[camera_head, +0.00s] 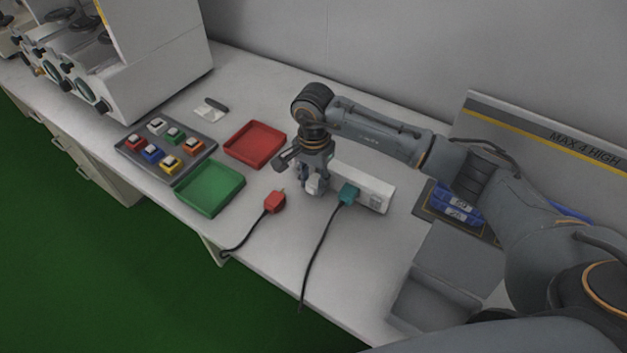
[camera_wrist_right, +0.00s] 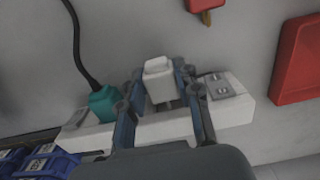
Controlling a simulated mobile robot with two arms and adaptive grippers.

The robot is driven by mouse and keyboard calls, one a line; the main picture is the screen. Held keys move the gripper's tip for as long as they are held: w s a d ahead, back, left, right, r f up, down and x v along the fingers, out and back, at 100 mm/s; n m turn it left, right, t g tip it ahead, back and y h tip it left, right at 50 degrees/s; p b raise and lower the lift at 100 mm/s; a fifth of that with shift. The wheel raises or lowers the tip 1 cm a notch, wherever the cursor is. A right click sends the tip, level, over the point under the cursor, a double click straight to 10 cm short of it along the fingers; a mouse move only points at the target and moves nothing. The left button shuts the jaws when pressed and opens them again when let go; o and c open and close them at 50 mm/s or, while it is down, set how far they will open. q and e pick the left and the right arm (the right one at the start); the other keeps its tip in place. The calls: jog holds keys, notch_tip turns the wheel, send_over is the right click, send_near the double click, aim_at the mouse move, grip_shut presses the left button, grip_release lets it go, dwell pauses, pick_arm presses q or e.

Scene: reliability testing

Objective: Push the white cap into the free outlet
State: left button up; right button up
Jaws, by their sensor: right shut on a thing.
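My right gripper (camera_head: 312,187) points down over the white outlet strip and is shut on the white cap. In the right wrist view the cap (camera_wrist_right: 159,80) sits between the two fingers (camera_wrist_right: 164,92), a pale block with a raised grip. A grey socket plate (camera_wrist_right: 221,87) shows at that end. A teal plug (camera_head: 348,194) stands on the strip beside the gripper. The gripper hides the strip's middle; I cannot tell whether the cap touches it.
A red plug (camera_head: 275,202) with a black cord lies on the bench. A red tray (camera_head: 255,142), a green tray (camera_head: 210,188) and a grey rack (camera_head: 192,143) of coloured blocks stand left. Blue boxes (camera_head: 453,204) stand right. The wall is close behind.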

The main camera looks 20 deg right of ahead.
jog(key=shift+b, duration=0.3)
jog(key=shift+w+d+b, duration=0.35)
jog(key=shift+d+b, duration=0.05)
jog(key=shift+d, duration=0.05)
dwell(0.7)
jog(key=shift+b, duration=0.5)
dwell(1.0)
jog(key=shift+w+d+b, duration=0.3)
jog(key=shift+d, duration=0.05)
dwell(0.4)
jog(key=o, duration=0.9)
